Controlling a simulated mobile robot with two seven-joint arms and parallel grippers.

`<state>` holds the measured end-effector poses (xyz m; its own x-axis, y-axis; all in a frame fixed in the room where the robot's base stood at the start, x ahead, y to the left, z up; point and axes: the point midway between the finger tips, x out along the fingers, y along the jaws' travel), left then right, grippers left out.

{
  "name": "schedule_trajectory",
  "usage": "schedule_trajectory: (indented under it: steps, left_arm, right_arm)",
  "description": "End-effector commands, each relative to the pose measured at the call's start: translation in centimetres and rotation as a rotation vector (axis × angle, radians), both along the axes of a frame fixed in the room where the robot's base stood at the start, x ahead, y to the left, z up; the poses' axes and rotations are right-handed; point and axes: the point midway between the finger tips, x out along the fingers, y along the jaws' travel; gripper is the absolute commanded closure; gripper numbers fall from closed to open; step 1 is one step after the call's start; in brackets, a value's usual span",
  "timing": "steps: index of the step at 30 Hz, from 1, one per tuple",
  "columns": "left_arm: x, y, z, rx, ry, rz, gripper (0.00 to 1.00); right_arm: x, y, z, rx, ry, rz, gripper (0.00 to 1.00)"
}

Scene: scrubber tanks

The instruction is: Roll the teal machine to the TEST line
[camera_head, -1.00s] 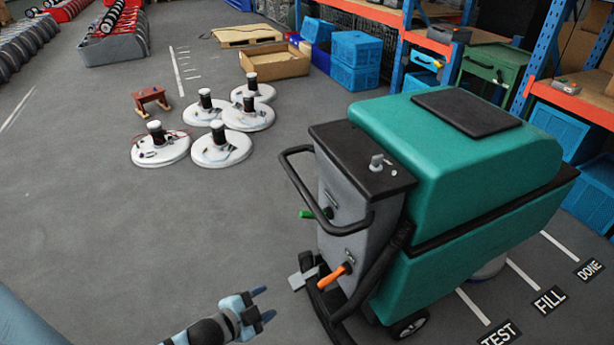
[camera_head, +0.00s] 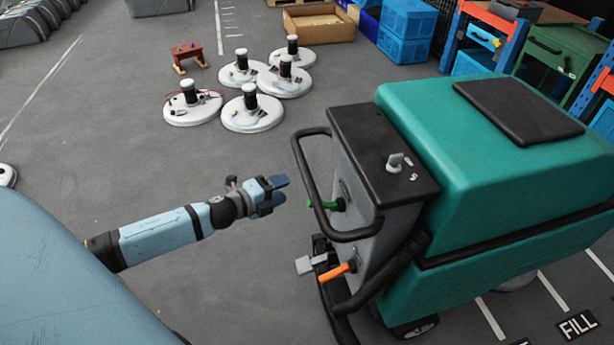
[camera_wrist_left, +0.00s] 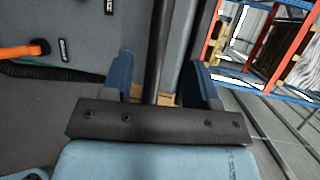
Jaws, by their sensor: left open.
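The teal machine (camera_head: 455,145) stands at the right of the head view, its grey control end and black loop handle (camera_head: 309,185) facing left. A green lever (camera_head: 326,205) and an orange lever (camera_head: 337,272) stick out below the handle. My left gripper (camera_head: 283,189) is open, just left of the handle and apart from it. In the left wrist view the handle bar (camera_wrist_left: 160,45) lines up between the open blue fingers; contact is not visible. The orange lever (camera_wrist_left: 20,51) shows at upper left there. The TEST label is almost wholly cut off at the bottom edge. My right gripper is out of view.
Floor lines run beside the machine, with the FILL label (camera_head: 578,325) at bottom right. Several white round discs (camera_head: 252,113) and a small red stand (camera_head: 187,57) are on the floor behind. Blue crates (camera_head: 407,30) and shelving (camera_head: 480,30) stand at the back.

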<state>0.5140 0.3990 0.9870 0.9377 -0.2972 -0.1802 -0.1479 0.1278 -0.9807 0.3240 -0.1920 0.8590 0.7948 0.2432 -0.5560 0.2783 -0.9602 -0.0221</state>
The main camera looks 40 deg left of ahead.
Motion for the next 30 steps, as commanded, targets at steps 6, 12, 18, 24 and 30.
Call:
schedule_trajectory:
  steps: [6,12,18,24,30]
  left_arm:
    - [3.9,-1.2,-0.4,0.0,-0.002,0.001,0.46]
    - [6.7,-2.1,-1.1,-0.002,0.0,0.001,0.46]
    - [8.2,-2.6,-1.5,-0.002,0.0,0.001,0.46]
    - [8.4,-2.7,-1.6,-0.002,0.002,0.0,0.46]
    - [8.4,-2.7,-1.7,-0.002,0.002,0.0,0.62]
  right_arm:
    - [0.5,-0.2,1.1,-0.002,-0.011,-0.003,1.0]
    - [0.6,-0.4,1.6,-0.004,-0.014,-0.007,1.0]
    - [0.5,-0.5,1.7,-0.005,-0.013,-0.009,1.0]
    - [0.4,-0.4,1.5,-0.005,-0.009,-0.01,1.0]
    - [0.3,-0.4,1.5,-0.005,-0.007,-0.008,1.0]
